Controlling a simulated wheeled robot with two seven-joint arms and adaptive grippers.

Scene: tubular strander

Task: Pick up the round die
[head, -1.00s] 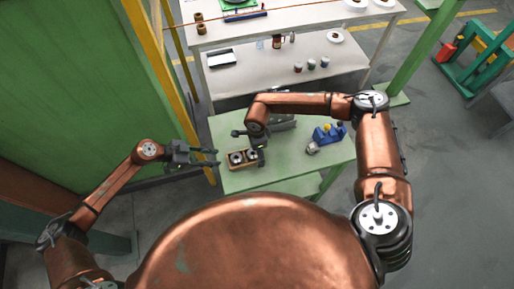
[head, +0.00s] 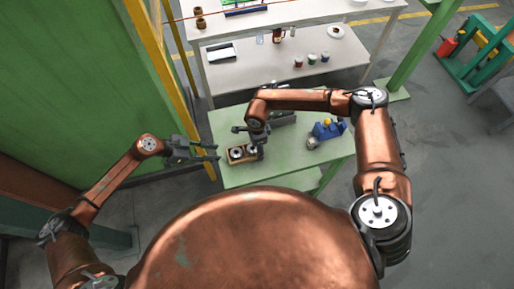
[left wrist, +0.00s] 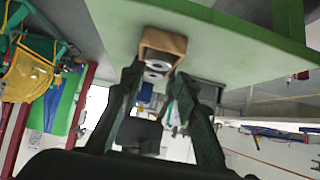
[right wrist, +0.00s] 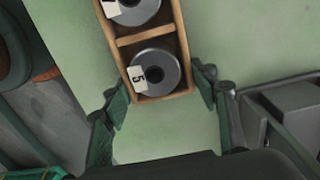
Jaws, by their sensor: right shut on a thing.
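A wooden box (head: 231,161) lies on the green table, and its end fills the top of the right wrist view (right wrist: 124,71). It holds two grey metal rings in separate compartments. The nearer round die (right wrist: 158,73) has a dark central hole and a white label reading 5; the other ring (right wrist: 140,8) is cut off by the frame. My right gripper (right wrist: 155,85) has its fingers on either side of the box end and is shut on the box; finger contact is hard to see. My left gripper (head: 216,152) is open and empty, left of the box.
A blue device (head: 328,130) stands to the right on the green table (head: 240,178). Behind is a white shelf table (head: 270,70) with cans and a mug. A yellow post (head: 160,60) stands behind my left arm.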

